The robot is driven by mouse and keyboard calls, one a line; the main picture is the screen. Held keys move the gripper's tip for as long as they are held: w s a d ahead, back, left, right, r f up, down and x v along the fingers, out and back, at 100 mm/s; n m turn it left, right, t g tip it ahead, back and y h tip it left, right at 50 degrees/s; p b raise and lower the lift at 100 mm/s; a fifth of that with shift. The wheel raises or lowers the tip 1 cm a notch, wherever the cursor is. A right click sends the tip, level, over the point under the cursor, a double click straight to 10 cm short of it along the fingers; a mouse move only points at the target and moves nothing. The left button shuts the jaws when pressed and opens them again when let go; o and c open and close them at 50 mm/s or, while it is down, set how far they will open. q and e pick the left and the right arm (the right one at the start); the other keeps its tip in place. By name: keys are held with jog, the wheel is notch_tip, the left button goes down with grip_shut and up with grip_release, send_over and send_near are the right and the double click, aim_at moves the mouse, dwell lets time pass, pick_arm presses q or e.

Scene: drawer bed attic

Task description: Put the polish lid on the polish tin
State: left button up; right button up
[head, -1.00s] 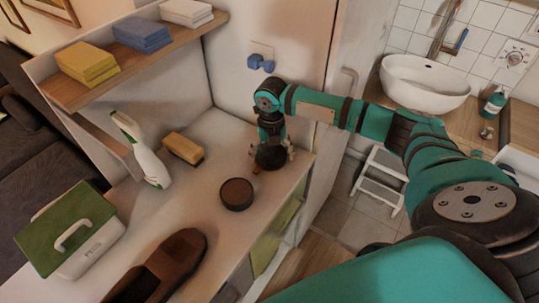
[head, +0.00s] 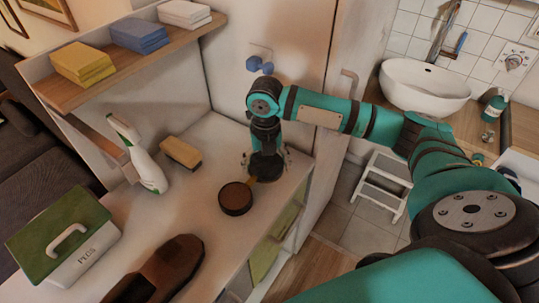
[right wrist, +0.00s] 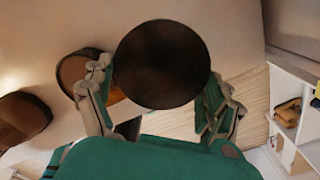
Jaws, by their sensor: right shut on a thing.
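The polish tin (head: 236,198) is a round, dark brown tin standing on the white counter. It also shows in the right wrist view (right wrist: 72,75), partly behind a finger. My right gripper (head: 264,172) is just right of the tin in the head view, low over the counter. It is shut on the polish lid, a dark round disc (right wrist: 162,62) that fills the middle of the right wrist view. The lid is beside the tin, not over it. A small orange-brown piece (head: 254,181) shows by the fingertips. My left gripper is not in view.
A brown shoe (head: 160,268), a green-lidded white box (head: 62,240), a white-green bottle (head: 143,160) and a wooden brush (head: 181,152) stand on the counter (head: 205,235). The counter edge is right of the gripper.

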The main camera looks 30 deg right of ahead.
jog(key=s+a, duration=0.4)
jog(key=s+a+r+b, duration=0.1)
jog(key=s+a, duration=0.1)
jog(key=shift+s+a, duration=0.4)
jog(key=shift+a+r+p, duration=0.2)
jog(key=shift+p, duration=0.15)
jog(key=w+a+r+n+p, duration=0.1)
jog(key=n+p, duration=0.1)
jog(key=p, duration=0.2)
jog(key=w+a+r+n+p, duration=0.1)
jog(key=w+n+p, duration=0.1)
jog(key=p, duration=0.2)
jog(key=w+a+r+n+p, duration=0.1)
jog(key=r+n+p, duration=0.1)
jog(key=p, duration=0.2)
jog(key=shift+w, duration=0.3)
jog(key=b, duration=0.5)
send_over(237, 198)
notch_tip(237, 198, down, 4)
jog(key=shift+f, duration=0.95)
jog(key=shift+f+p, duration=0.15)
jog(key=shift+p, duration=0.55)
